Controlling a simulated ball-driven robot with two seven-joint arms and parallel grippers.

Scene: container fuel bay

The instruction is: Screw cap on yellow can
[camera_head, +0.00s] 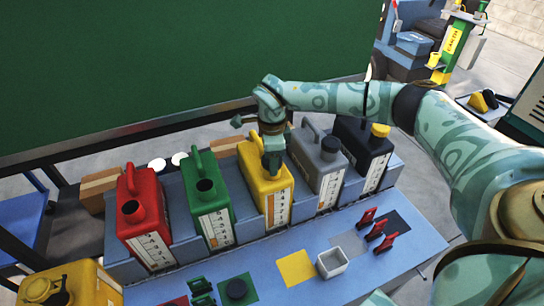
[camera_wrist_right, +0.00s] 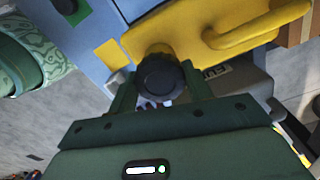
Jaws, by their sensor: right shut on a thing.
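The yellow can (camera_head: 262,180) stands upright in the row of cans, between the green can (camera_head: 207,200) and the grey can (camera_head: 322,168). My right gripper (camera_head: 272,165) points down at the front top of the yellow can, over its mouth. In the right wrist view the gripper (camera_wrist_right: 160,90) is shut on a dark round cap (camera_wrist_right: 163,78), one finger on each side. The cap is at the yellow neck of the can (camera_wrist_right: 230,38); whether it is seated on the thread cannot be told. My left gripper is not in view.
The red can (camera_head: 143,215) and green can have open mouths. The grey can has a black cap, the black can (camera_head: 362,150) a yellow one. On the blue bench are a loose dark cap (camera_head: 237,288), a yellow square (camera_head: 296,268), a white box (camera_head: 332,263) and red clips (camera_head: 376,230).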

